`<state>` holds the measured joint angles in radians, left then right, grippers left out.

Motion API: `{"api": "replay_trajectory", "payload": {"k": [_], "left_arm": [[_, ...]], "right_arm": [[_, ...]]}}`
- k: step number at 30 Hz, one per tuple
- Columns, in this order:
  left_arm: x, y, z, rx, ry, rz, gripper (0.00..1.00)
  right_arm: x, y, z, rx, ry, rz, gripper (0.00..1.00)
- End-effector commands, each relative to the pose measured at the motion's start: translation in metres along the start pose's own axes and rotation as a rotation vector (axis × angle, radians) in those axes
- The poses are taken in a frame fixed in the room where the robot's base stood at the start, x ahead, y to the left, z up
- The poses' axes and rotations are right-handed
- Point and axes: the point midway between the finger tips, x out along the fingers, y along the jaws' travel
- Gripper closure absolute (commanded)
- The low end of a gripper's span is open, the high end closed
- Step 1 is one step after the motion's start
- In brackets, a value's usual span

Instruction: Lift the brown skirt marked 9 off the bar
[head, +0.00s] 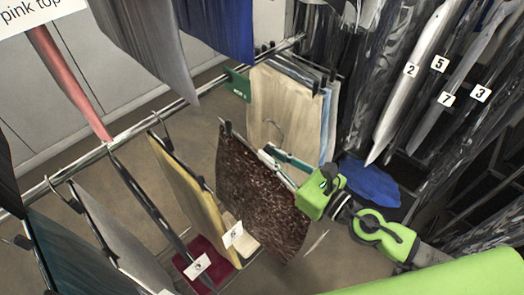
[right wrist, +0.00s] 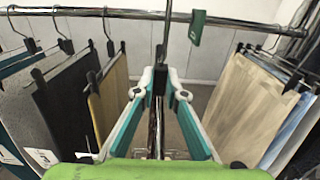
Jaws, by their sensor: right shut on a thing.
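The brown, speckled skirt (head: 258,195) hangs from a clip hanger in the middle of the head view. My right gripper (head: 282,158) is shut on its hanger, near the skirt's top edge. In the right wrist view the fingertips (right wrist: 160,78) close around the hanger's dark middle, and the skirt (right wrist: 155,130) shows edge-on below. The hanger's hook (head: 275,128) stands apart from the bar (head: 130,135) in the head view. In the wrist view it crosses in front of the bar (right wrist: 130,13). I cannot read a 9 on the skirt. My left gripper is not in view.
A yellow-tan garment (head: 180,185) and grey and teal ones hang to the left. Cream garments (head: 285,105) hang behind, past a green divider (head: 237,84). Dark garments with number tags hang at the right. A blue cloth (head: 368,182) lies below.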

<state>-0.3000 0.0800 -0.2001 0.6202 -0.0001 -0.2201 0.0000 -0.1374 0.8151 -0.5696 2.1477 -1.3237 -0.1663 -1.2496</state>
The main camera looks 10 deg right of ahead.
Motion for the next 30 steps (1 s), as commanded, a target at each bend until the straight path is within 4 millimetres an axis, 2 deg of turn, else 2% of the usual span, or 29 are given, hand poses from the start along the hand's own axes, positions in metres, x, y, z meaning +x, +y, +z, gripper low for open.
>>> {"api": "replay_trajectory", "payload": {"k": [1,12,23,24,25,30], "left_arm": [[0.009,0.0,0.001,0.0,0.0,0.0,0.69],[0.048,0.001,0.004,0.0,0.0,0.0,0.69],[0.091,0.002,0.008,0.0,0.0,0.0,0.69],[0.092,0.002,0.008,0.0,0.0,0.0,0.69],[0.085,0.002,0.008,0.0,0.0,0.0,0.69],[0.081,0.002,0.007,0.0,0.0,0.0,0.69]], "right_arm": [[-0.007,-0.001,-0.004,-0.002,0.0,-0.001,1.0],[-0.051,-0.001,-0.006,-0.003,0.001,-0.002,1.0],[-0.087,0.0,-0.007,-0.003,0.002,0.001,1.0],[-0.09,0.002,-0.004,-0.002,0.0,0.004,1.0],[-0.092,0.0,0.001,0.001,-0.002,-0.002,1.0],[-0.106,-0.001,0.003,0.003,-0.007,-0.006,1.0]]}}
